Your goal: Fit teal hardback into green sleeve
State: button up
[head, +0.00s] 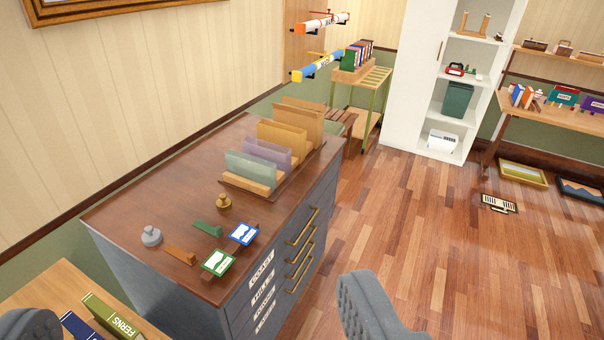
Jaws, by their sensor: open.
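My gripper (195,310) is open and empty, with its two grey fingers wide apart at the bottom of the view. A pale green upright sleeve or panel (250,172) stands nearest in a wooden rack on the grey cabinet, in front of a purple one (268,153) and tan ones. I cannot tell whether it is the green sleeve. A teal book-like item (563,97) stands on the wooden table at the far right. It may be the teal hardback, but it is too small to be sure. My gripper is far from it and in front of the cabinet.
The grey cabinet (150,195) has a wooden top with small weights, stamps and cards. Books, one marked FERNS (112,318), lie at lower left. A trolley (368,80) holds books. White shelving (452,112) stands behind. Framed pictures (523,174) lie on the otherwise mostly clear floor (440,240).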

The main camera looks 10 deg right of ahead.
aim_at(254, 169)
jog(key=u, duration=4)
jog(key=k, duration=1.1)
jog(key=z, duration=0.2)
